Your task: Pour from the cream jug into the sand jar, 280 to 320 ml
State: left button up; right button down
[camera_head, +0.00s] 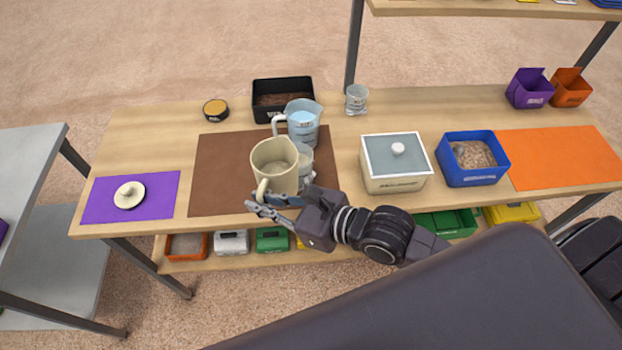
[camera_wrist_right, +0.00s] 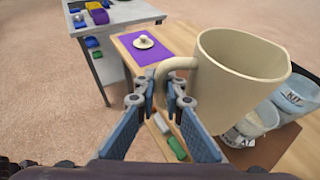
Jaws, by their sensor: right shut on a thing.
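The cream jug (camera_head: 274,158) is held near the front edge of the brown mat, about upright. Its wide mouth is open, and it fills the right of the wrist view (camera_wrist_right: 235,80). My right gripper (camera_head: 266,202) is shut on the jug's handle, which also shows between its fingers in the wrist view (camera_wrist_right: 160,95). A clear jar (camera_head: 306,163) stands just behind and right of the jug, partly hidden by it. I take it for the sand jar, but its label is not readable. The level inside the jug is hard to tell. My left gripper is not in view.
A clear measuring jug (camera_head: 303,122) with bluish contents stands close behind the jar. A black bin (camera_head: 283,86), a small glass (camera_head: 356,98), a lidded cream box (camera_head: 396,182) and a blue bin (camera_head: 487,176) surround the brown mat (camera_head: 215,170). The mat's left part is clear.

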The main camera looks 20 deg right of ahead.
jog(key=shift+s+a+r+p, duration=0.25)
jog(key=shift+r+p, duration=0.35)
jog(key=shift+r, duration=0.05)
jog(key=s+a+r+p, duration=0.3)
jog(key=s, duration=0.1)
jog(key=shift+a, duration=0.15)
dwell(0.4)
